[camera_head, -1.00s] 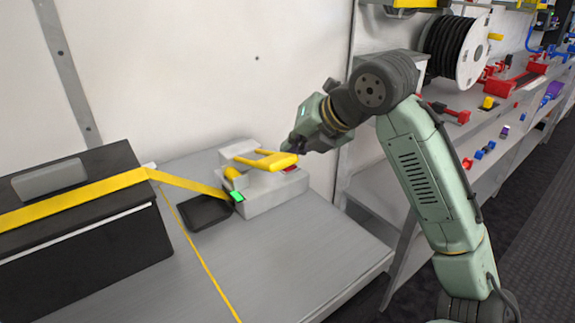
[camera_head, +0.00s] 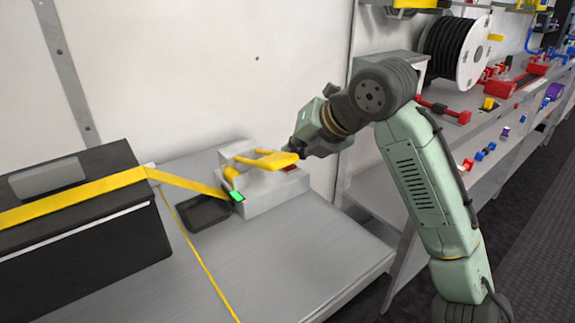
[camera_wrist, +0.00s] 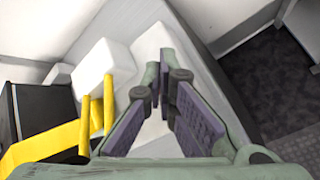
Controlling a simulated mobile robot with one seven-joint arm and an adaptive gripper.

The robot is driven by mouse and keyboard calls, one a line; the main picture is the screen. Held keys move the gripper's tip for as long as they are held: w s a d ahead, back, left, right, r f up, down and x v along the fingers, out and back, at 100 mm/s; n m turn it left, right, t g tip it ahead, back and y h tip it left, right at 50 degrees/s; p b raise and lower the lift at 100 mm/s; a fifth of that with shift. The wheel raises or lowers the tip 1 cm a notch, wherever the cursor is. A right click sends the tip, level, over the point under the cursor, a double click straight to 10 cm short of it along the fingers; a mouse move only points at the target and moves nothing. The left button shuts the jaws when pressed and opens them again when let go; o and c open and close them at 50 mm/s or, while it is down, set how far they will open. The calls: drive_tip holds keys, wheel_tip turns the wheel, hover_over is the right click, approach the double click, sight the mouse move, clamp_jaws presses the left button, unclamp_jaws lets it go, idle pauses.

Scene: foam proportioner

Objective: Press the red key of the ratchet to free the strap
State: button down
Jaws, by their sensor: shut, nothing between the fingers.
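The ratchet (camera_head: 262,196) is a pale grey block on the bench with a yellow lever handle (camera_head: 268,162) on top. It also shows in the wrist view (camera_wrist: 92,68), with its yellow handle bars (camera_wrist: 96,114). The red key (camera_head: 291,168) shows as a small sliver at the ratchet's right end, partly hidden by the handle; I cannot make it out in the wrist view. The yellow strap (camera_head: 75,199) runs from the ratchet over a black case. My gripper (camera_head: 291,152) is shut and empty, just above and behind the handle's right end; contact cannot be told.
A green marker (camera_head: 237,197) sits at the ratchet's front left corner. A dark tray (camera_head: 205,214) lies beside it. The black case (camera_head: 110,240) stands at left. The front of the bench (camera_head: 290,265) is clear. A wall rises behind; shelves with fittings stand right.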

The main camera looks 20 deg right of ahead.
drive_tip(key=shift+f, duration=0.15)
idle(0.4)
drive_tip(key=shift+r+p, duration=0.6)
drive_tip(key=shift+r, duration=0.25)
wheel_tip(320, 180, up, 5)
drive_tip(key=p, duration=0.4)
idle(0.5)
